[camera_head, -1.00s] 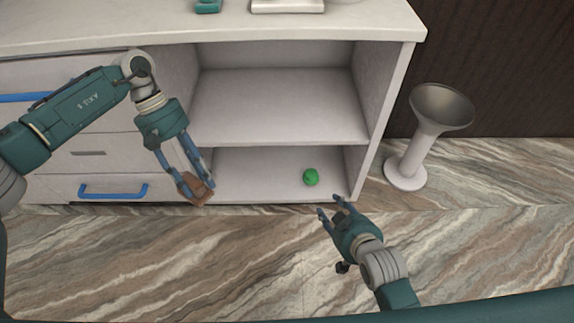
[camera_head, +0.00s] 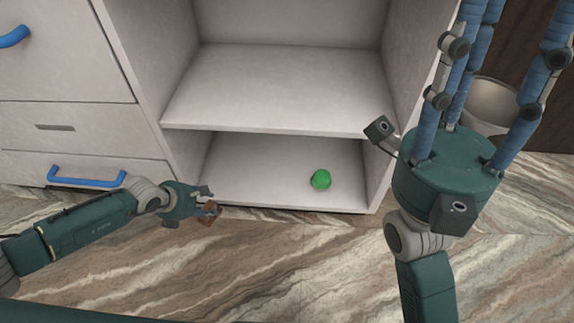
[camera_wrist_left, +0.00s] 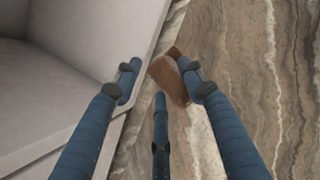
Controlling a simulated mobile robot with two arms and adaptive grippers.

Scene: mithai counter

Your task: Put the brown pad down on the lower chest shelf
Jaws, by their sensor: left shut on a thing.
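The brown pad (camera_head: 209,216) is a small brown block in the fingers of my left gripper (camera_head: 207,208). In the left wrist view the pad (camera_wrist_left: 168,82) sits between the fingertips, tilted, with striped floor behind it. The left gripper is at the lower left front corner of the open chest, just outside the lower shelf (camera_head: 255,165). The lower shelf is pale and holds a green ball (camera_head: 320,179) right of its middle. My right gripper (camera_head: 508,22) is large at the right, fingers pointing up and spread apart, empty, with tips cut by the top edge.
The upper shelf (camera_head: 280,90) overhangs the lower one. Drawers with blue handles (camera_head: 86,178) stand to the left. The lower shelf's left half is clear.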

